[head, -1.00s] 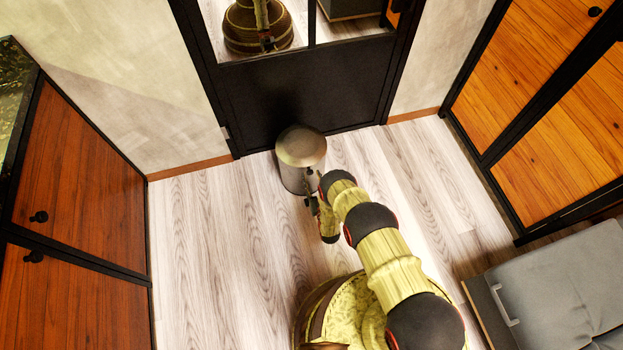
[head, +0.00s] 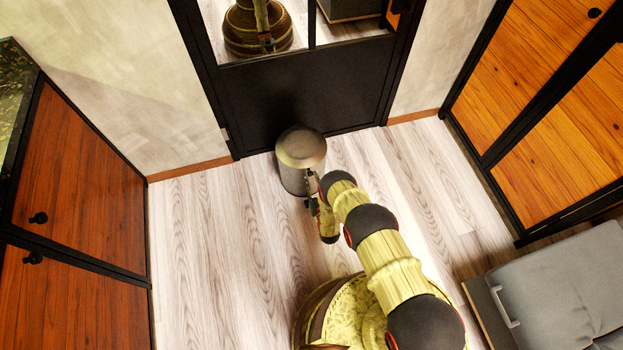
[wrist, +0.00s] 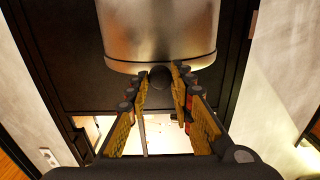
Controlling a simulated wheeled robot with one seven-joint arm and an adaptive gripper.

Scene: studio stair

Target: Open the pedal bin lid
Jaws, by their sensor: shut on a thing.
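The pedal bin is a grey metal cylinder (head: 294,178) with a domed lid (head: 301,147), standing upright on the floor in front of the black door. The lid looks shut. In the wrist view the bin's metal body (wrist: 160,30) fills the top middle, with a dark round knob (wrist: 160,77) at its rim. My gripper (wrist: 161,80) has its two fingers on either side of this knob, shut on it. In the head view my gripper (head: 309,190) is at the bin's near right side, small and partly hidden by my arm.
A black-framed door (head: 300,95) with glass panes stands right behind the bin. Wooden cabinets stand at the left (head: 80,180) and the right (head: 545,80). A grey cushioned seat (head: 560,290) is at the lower right. The plank floor (head: 215,240) left of the bin is clear.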

